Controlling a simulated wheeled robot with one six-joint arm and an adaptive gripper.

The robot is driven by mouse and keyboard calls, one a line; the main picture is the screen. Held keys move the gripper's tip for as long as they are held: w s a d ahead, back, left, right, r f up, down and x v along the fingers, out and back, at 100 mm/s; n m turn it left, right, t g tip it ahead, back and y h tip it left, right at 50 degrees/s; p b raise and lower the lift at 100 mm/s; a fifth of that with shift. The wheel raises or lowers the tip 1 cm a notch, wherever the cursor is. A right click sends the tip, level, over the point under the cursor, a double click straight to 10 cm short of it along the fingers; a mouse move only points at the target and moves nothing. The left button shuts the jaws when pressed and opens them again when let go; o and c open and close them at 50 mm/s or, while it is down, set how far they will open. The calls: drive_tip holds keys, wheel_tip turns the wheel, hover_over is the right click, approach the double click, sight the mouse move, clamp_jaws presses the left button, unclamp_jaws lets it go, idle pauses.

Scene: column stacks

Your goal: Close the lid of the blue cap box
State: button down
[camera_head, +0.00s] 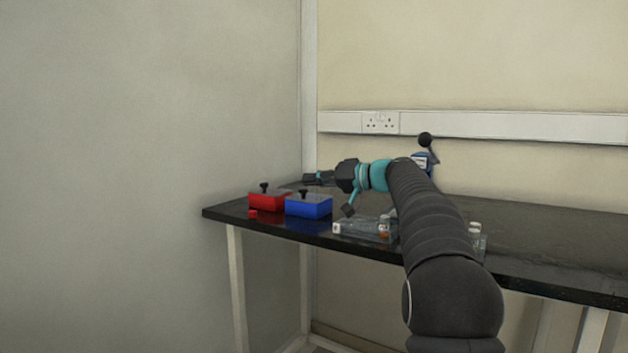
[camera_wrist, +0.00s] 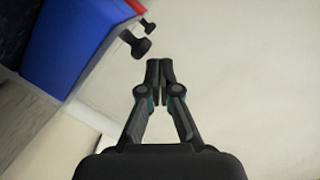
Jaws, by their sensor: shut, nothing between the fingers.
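The blue cap box (camera_head: 308,206) stands on the dark table, and its top looks flat in the head view. A black knob (camera_head: 303,194) stands upright on it. I see no raised lid, but the box is too small to tell whether the lid sits flush. In the wrist view the blue box (camera_wrist: 72,40) fills the upper left, with a black knob (camera_wrist: 135,44) sticking out from it. My gripper (camera_head: 309,179) is above the blue box's level, pointing left. Its fingertips (camera_wrist: 159,66) are together and empty, apart from the knob.
A red box (camera_head: 268,200) with its own knob stands left of the blue box, with a small red piece (camera_head: 253,214) in front. A clear tray (camera_head: 365,229) holding small items lies right of the blue box. The table's (camera_head: 540,235) right part is bare.

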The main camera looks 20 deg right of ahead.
idle(0.3)
drive_tip(key=v, duration=0.8)
drive_tip(key=shift+s+r, duration=0.1)
